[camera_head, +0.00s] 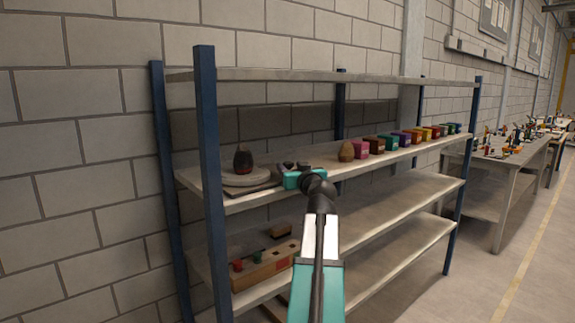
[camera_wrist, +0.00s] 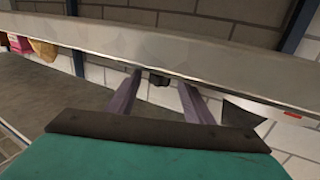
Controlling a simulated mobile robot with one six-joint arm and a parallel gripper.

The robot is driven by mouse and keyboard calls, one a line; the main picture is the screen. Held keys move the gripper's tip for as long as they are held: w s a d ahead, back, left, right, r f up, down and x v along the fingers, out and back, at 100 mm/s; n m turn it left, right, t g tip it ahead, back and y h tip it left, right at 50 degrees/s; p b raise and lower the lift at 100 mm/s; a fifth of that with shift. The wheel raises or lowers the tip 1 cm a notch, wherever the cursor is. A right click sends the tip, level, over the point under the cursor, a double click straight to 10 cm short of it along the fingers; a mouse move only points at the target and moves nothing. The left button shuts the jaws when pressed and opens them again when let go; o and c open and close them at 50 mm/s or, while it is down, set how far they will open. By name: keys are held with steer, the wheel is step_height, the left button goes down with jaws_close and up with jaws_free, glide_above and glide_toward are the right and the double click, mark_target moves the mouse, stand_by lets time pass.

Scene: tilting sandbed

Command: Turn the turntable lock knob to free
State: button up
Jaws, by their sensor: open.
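The turntable (camera_head: 245,179) is a pale round disc on a dark base, at the left end of the middle shelf. A dark egg-shaped object (camera_head: 243,158) stands upright on it. My gripper (camera_head: 291,166) is just right of the turntable in the head view, near the shelf's front edge. In the wrist view its two fingers (camera_wrist: 159,86) are spread apart, with nothing clamped. No knob is clear in the head view.
Several coloured boxes (camera_head: 377,144) and a brown egg-shaped object (camera_head: 346,151) line the middle shelf to the right. A blue post (camera_head: 210,170) stands at the front left. A wooden block holder (camera_head: 262,268) is on the lower shelf. A cluttered workbench (camera_head: 500,157) stands farther right.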

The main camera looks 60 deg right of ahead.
mark_target(290, 167)
steer(key=shift+x, duration=1.6)
steer(key=shift+c, duration=0.2)
steer(key=shift+a, duration=0.1)
steer(key=c, duration=1)
